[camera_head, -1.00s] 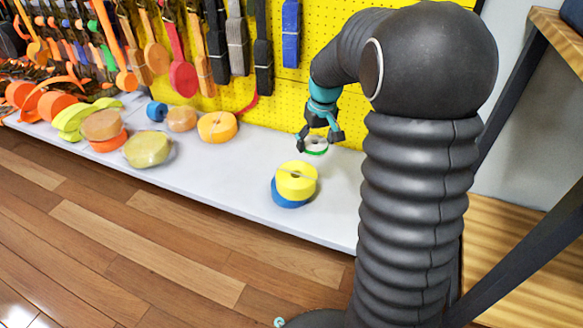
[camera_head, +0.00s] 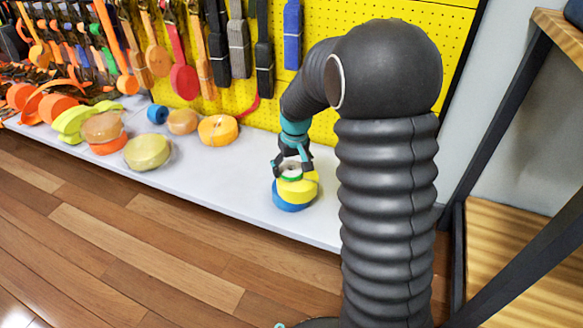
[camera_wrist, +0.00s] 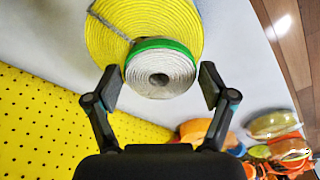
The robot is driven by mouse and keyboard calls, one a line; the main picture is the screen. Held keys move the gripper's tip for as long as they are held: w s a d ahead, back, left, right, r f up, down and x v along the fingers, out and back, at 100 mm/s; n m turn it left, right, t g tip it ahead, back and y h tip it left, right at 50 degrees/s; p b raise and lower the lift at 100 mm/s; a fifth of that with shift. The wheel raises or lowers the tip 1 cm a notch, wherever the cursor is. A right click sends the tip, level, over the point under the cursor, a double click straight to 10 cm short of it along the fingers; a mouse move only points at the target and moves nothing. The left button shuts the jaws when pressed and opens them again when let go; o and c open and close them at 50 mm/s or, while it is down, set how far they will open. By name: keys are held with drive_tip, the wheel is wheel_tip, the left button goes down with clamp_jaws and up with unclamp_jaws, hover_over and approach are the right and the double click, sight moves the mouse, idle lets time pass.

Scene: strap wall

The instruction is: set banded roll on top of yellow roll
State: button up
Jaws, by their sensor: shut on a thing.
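The banded roll (camera_head: 289,173) is small and whitish with a green band. My gripper (camera_head: 291,170) is shut on it. In the wrist view the banded roll (camera_wrist: 160,76) shows between the two fingers (camera_wrist: 160,88). The yellow roll (camera_head: 300,189) lies on top of a blue roll (camera_head: 290,205) on the white shelf. The banded roll overlaps the left back part of the yellow roll in the head view. In the wrist view the larger yellow roll (camera_wrist: 112,32) is behind it and off-centre. I cannot tell whether the two rolls touch.
An orange roll (camera_head: 218,130), a pale yellow roll (camera_head: 148,152) and several others lie on the white shelf (camera_head: 215,178) to the left. Straps hang on the yellow pegboard (camera_head: 330,85) behind. The shelf between the orange roll and the stack is clear.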

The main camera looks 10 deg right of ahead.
sight(294, 173)
drive_tip(key=shift+f, duration=0.2)
drive_tip(key=o, duration=0.6)
drive_tip(key=shift+r, duration=0.1)
wheel_tip(294, 173, up, 12)
drive_tip(key=s+p, duration=0.2)
drive_tip(key=s+r+t, duration=0.2)
drive_tip(key=s+r, duration=0.5)
drive_tip(key=s, duration=0.6)
drive_tip(key=shift+m+t, duration=0.9)
drive_tip(key=s, duration=1.5)
drive_tip(key=shift+s+f, duration=0.15)
drive_tip(key=shift+f, duration=0.1)
